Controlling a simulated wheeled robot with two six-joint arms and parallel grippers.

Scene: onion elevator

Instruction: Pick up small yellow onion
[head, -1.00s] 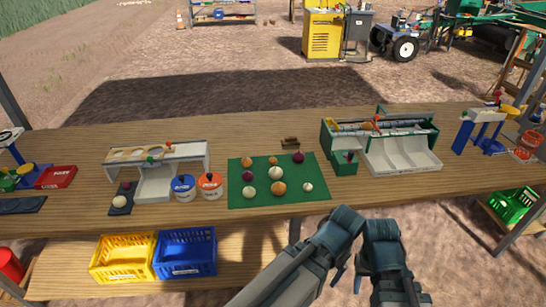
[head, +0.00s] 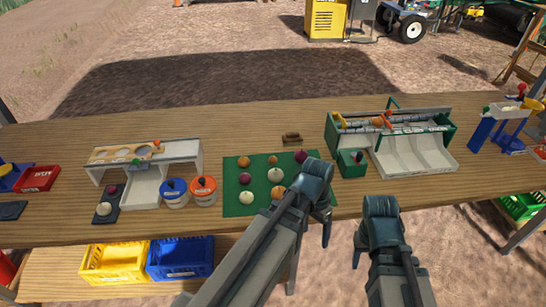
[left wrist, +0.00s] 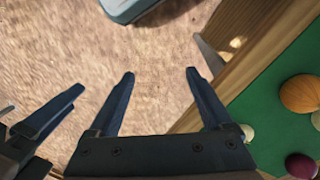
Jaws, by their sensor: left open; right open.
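Yellow-orange onions lie among red and white ones on the green mat (head: 232,208). The smallest-looking one is the back-middle yellow onion (head: 273,159); another yellow onion (head: 243,161) is at back left. A larger yellow onion (head: 277,193) is in the front row and seems to be the one in the left wrist view (left wrist: 300,95). My left gripper (head: 327,228) is open and empty by the mat's right front corner, its arm covering part of the mat. In the left wrist view its fingers (left wrist: 160,74) point at bare ground. My right gripper (head: 386,258) is open and empty before the table edge.
Blue (head: 174,192) and orange (head: 204,190) buckets stand left of the mat, beside a white sorting stand (head: 146,188). A green-framed roller sorter (head: 420,150) stands to the right. Yellow (head: 115,262) and blue (head: 180,257) crates are on the lower shelf.

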